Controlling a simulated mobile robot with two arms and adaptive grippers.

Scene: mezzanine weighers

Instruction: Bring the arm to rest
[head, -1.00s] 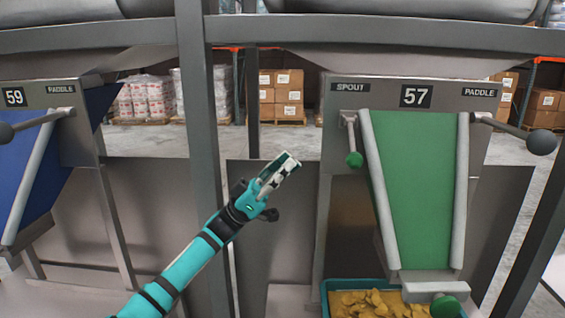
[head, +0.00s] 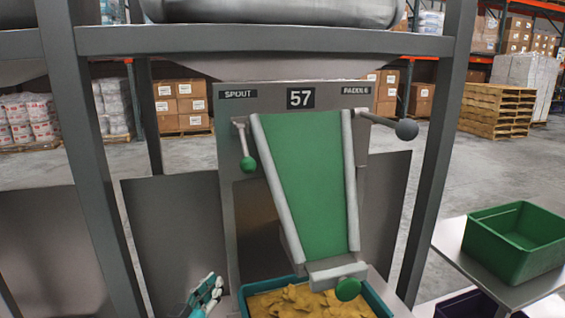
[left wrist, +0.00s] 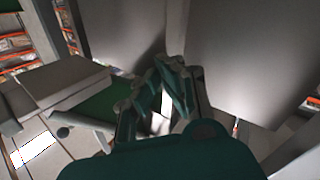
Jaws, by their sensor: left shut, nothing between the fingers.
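My left gripper (head: 207,292) is low in the head view, left of the teal bin, with its fingers pointing up and to the right. It is shut and empty, apart from the weigher. In the left wrist view the teal fingers (left wrist: 158,85) come together with nothing between them. Most of the left arm is below the head view's lower edge. My right gripper is in neither view.
Weigher 57 has a green chute (head: 308,185), a spout lever with green knob (head: 248,164) and a paddle lever with dark ball (head: 406,129). A teal bin (head: 379,301) of yellow pieces sits below. A green crate (head: 515,255) stands right. Grey posts (head: 92,160) flank the weigher.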

